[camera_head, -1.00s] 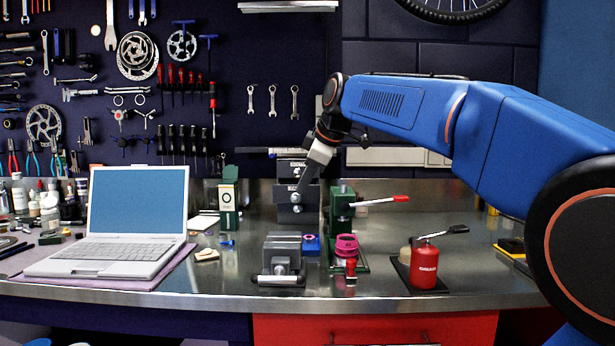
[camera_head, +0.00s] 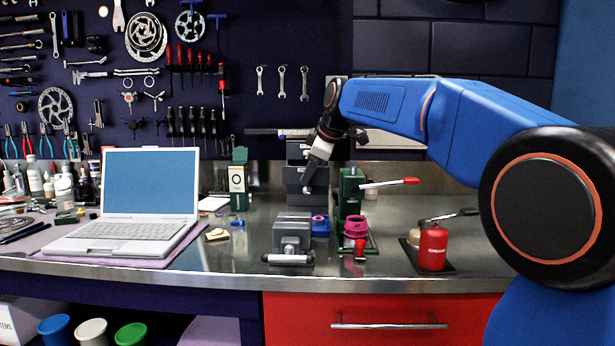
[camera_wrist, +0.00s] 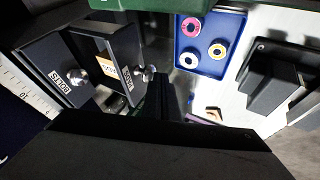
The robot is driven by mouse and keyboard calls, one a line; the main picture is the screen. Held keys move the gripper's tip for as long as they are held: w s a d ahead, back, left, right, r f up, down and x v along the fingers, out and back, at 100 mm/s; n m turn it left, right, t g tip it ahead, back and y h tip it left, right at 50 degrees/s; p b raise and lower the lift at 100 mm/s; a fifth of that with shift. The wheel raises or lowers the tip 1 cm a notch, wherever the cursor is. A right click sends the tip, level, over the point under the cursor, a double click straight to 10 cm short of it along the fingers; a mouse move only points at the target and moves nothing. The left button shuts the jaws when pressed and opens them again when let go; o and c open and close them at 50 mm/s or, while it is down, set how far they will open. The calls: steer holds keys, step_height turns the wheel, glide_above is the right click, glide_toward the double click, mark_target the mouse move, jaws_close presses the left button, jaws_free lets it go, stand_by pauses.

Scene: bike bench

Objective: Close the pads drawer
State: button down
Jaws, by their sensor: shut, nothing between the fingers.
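A dark drawer cabinet (camera_head: 297,150) stands at the back of the bench. In the wrist view, its lower drawer (camera_wrist: 128,83) stands pulled out, with an orange-and-white item (camera_wrist: 112,72) inside and a round knob (camera_wrist: 148,73) on its front. The label on that front is too small to read surely. My gripper (camera_head: 307,187) is shut and empty, just in front of the open drawer's front. Its dark fingers (camera_wrist: 172,95) show near the knob; whether they touch it cannot be told.
A blue tray with rings (camera_wrist: 208,45), a vise (camera_head: 292,238) and a green press with a red-tipped lever (camera_head: 352,195) stand close by. A red canister (camera_head: 432,247) is at right. A laptop (camera_head: 135,205) is at left. A red drawer (camera_head: 385,318) is under the bench.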

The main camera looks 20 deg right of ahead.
steer(key=w+d, duration=0.1)
steer(key=w, duration=0.2)
steer(key=w+d, duration=0.1)
steer(key=w, duration=0.3)
steer(key=w+d, duration=0.1)
steer(key=w, duration=0.2)
steer(key=shift+w+d, duration=0.3)
steer(key=shift+w, duration=0.2)
steer(key=shift+r, duration=0.1)
